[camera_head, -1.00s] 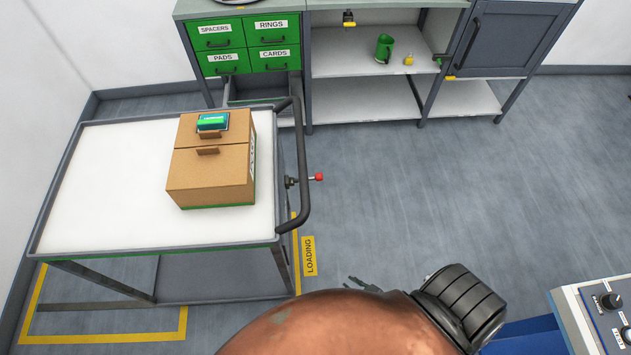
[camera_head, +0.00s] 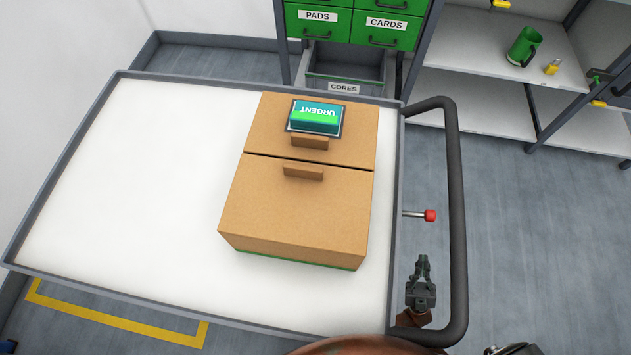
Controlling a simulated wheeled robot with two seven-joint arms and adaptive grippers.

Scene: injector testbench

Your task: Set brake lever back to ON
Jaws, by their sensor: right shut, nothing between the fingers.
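The brake lever (camera_head: 418,215) is a short metal rod with a red knob at its right end. It sticks out to the right from the side of the cart (camera_head: 397,250), inside the dark handle bar (camera_head: 457,200). My right gripper (camera_head: 422,262) is shut and empty. It shows just below the red knob in the picture, between the cart's edge and the handle bar, its fingers pointing toward the knob. It appears apart from the lever. My left gripper is not in view.
A cardboard box (camera_head: 295,210) with a green URGENT item (camera_head: 314,118) on top stands on the cart. Behind are a green drawer unit (camera_head: 350,22), an open CORES drawer (camera_head: 345,70) and shelves with a green mug (camera_head: 523,46). The handle bar borders my right gripper closely.

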